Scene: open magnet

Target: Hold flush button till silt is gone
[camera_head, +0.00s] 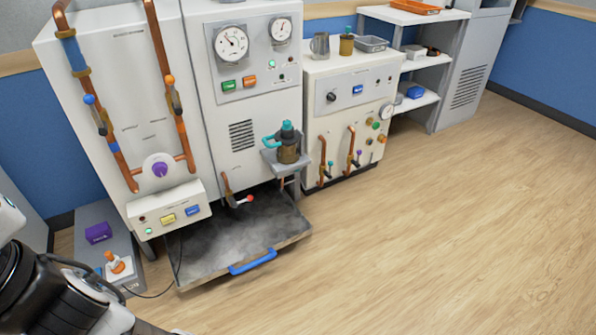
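Several coloured push buttons show, with labels too small to read, so I cannot tell which is the flush button. A green button (228,86) and an orange button (250,81) sit below the large gauge. A yellow button (168,219) and a blue button (193,210) sit on the low white control box (158,210). Another blue button (357,89) is on the right cabinet. A wide tray (222,262) with a blue handle stands pulled out at floor level; dark grey, cloudy matter covers its bottom, possibly silt. My gripper is not in view; part of my arm shows at lower left.
A grey floor unit (117,258) with a purple block and an orange-topped control stands left of the tray. A brown, teal-topped canister (288,146) sits on a small bracket shelf. Copper pipes (170,80) run up the cabinet. The wooden floor (440,230) at right is clear.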

